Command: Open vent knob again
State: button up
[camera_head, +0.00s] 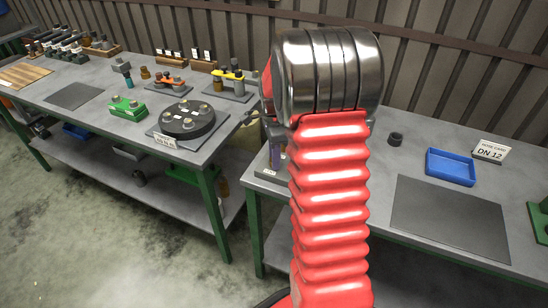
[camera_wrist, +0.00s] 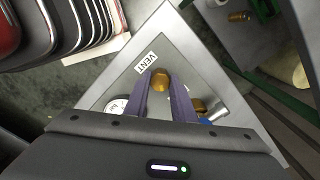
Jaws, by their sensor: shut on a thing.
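The vent knob is a brass-coloured rounded knob (camera_wrist: 160,78) on a grey triangular plate (camera_wrist: 185,55), just below a white VENT label (camera_wrist: 147,62) in the wrist view. My gripper (camera_wrist: 162,88) has its two dark purple fingers on either side of the knob, shut on it. Part of a round white gauge (camera_wrist: 117,105) shows left of the fingers. Brass and silver fittings with a bit of blue (camera_wrist: 205,108) show to the right. In the head view my arm hides the knob.
A blue tray (camera_head: 450,167), a DN 12 card (camera_head: 490,151), a small dark ring (camera_head: 395,139) and a grey mat (camera_head: 450,215) are on the right table. The left table holds a black round fixture (camera_head: 187,119) and a green block (camera_head: 128,108). A gap separates the tables.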

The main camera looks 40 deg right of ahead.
jog(key=shift+n, duration=0.4)
jog(key=shift+c, duration=0.4)
jog(key=n, duration=0.9)
jog(key=shift+n, duration=0.4)
jog(key=n, duration=1.1)
jog(key=o, duration=1.1)
jog(key=shift+c, duration=0.2)
jog(key=shift+r, duration=0.15)
